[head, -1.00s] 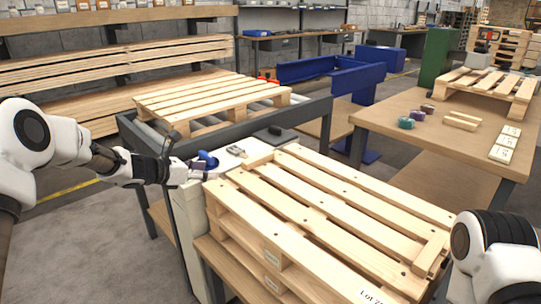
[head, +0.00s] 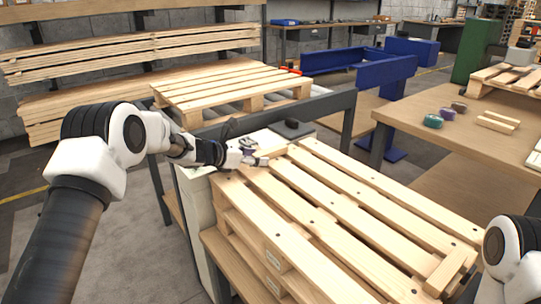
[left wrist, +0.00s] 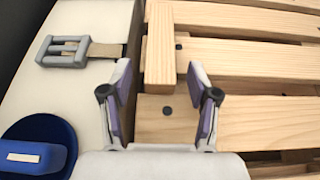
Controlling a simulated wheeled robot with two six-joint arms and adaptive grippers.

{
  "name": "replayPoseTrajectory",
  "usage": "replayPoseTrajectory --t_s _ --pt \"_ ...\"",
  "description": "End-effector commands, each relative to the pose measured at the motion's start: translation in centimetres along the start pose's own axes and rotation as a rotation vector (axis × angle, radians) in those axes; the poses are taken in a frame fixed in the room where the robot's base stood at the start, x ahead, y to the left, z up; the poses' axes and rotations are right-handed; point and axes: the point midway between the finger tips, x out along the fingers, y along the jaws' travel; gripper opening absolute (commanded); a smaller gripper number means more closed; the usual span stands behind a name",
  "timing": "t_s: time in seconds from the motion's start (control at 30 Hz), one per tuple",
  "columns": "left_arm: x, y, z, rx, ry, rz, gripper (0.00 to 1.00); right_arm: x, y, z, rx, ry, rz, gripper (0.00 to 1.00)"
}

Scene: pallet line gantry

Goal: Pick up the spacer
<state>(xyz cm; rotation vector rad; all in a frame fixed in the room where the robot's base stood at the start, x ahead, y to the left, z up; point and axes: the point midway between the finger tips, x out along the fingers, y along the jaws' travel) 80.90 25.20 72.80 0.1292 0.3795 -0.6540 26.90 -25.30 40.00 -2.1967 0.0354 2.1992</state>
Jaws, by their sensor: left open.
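A short pale wooden strip (left wrist: 160,52), which looks like the spacer, lies across the end of the pallet slats in the left wrist view. In the head view it shows (head: 276,153) at the pallet's far left corner, partly hidden by my gripper. My left gripper (head: 262,160) is open and empty above that corner. In the left wrist view its purple-padded fingers (left wrist: 162,88) stand apart on either side of the strip's near end; whether they are level with it I cannot tell. Only a part of my right arm shows; its gripper is out of view.
The stacked pallet (head: 330,215) fills the middle. Beside it, a pale cabinet top bears a metal buckle (left wrist: 65,51) and a blue round-based tool (left wrist: 35,155). Another pallet (head: 225,88) lies on rollers behind. A workbench (head: 450,148) stands right.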

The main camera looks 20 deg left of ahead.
Motion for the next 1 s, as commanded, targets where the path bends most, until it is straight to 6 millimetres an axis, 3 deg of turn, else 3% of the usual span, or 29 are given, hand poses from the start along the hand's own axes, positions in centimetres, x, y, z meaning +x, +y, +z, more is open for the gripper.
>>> replayPoseTrajectory --t_s 0.07,0.23,0.27,0.67,0.97,1.0 --pt "-0.1 0.0 0.0 0.000 0.000 0.000 0.60 0.0 0.0 0.0 0.000 0.000 0.000 0.48" --pt "-0.1 0.0 0.0 0.000 0.000 0.000 0.04 0.0 0.0 0.0 0.000 0.000 0.000 0.48" --pt "-0.1 0.0 0.0 0.000 0.000 0.000 0.00 0.0 0.0 0.0 0.000 0.000 0.000 0.48" --pt "-0.2 0.0 0.4 0.001 0.000 0.000 0.00 -0.2 0.0 0.0 0.000 0.000 0.000 0.48" --pt "-1.7 0.0 3.9 0.003 -0.002 0.000 0.00 -1.5 0.0 0.0 0.000 0.000 0.000 0.48" --pt "-2.5 0.0 3.1 -0.003 -0.001 0.002 0.00 -1.2 0.0 0.0 0.000 0.001 0.000 0.48"
